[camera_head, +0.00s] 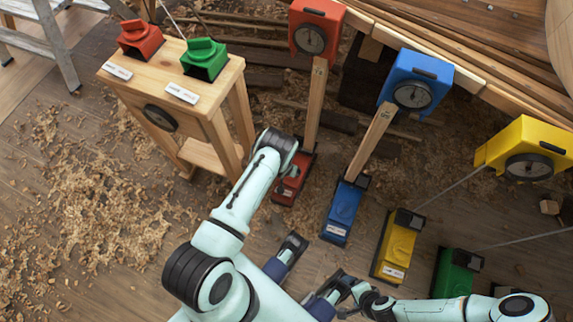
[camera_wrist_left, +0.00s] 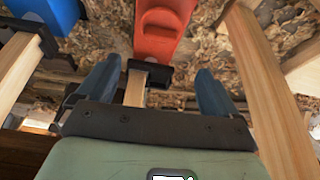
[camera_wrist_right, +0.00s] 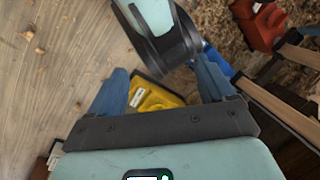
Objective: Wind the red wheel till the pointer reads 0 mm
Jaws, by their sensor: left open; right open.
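The red dial box (camera_head: 316,30) stands at the top of a wooden post, its dark round face showing; the pointer reading is too small to tell. At the post's foot is a red floor unit (camera_head: 291,184), partly hidden by my left arm. In the left wrist view the red unit (camera_wrist_left: 160,30) has a raised loop-like part. I cannot make out a separate wheel. My left gripper (camera_wrist_left: 155,72) is open and empty, its fingers framing the post's foot. My right gripper (camera_wrist_right: 163,75) is open and empty, facing a yellow floor unit (camera_wrist_right: 155,97).
Blue (camera_head: 345,205), yellow (camera_head: 395,248) and green (camera_head: 455,272) floor units stand to the right of the red one. A wooden stand (camera_head: 215,105) at the left carries red (camera_head: 140,38) and green (camera_head: 204,58) pieces. Shavings cover much of the floor.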

